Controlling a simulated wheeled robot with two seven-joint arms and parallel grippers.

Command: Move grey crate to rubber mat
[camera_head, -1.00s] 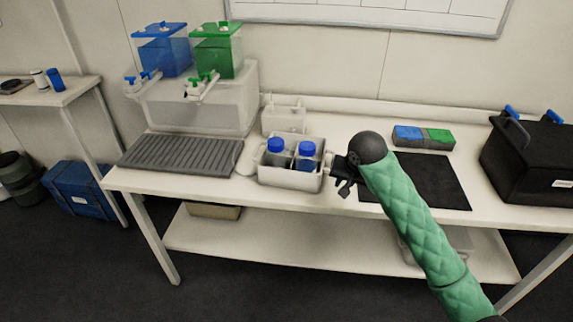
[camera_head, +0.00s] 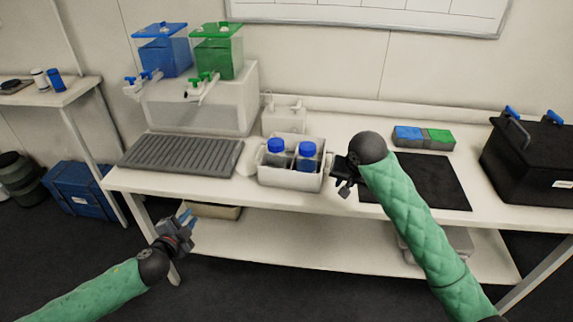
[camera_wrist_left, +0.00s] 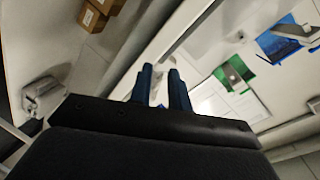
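The grey crate (camera_head: 291,181) is a pale box on the workbench, holding two bottles with blue caps (camera_head: 276,146). The black rubber mat (camera_head: 440,181) lies flat on the bench to its right. My right gripper (camera_head: 342,176) is at the crate's right end; its fingers are small and dark, and I cannot tell whether they grip the handle. My left gripper (camera_head: 187,218) is in front of the bench, below the top and left of the crate, empty. Its two blue fingers (camera_wrist_left: 161,82) stand a little apart in the left wrist view.
A ribbed grey tray (camera_head: 180,154) lies left of the crate. Behind are blue and green dispensers (camera_head: 165,55) and a small white container (camera_head: 284,121). A blue and green block (camera_head: 423,138) sits behind the mat. A black box (camera_head: 530,160) stands at the right.

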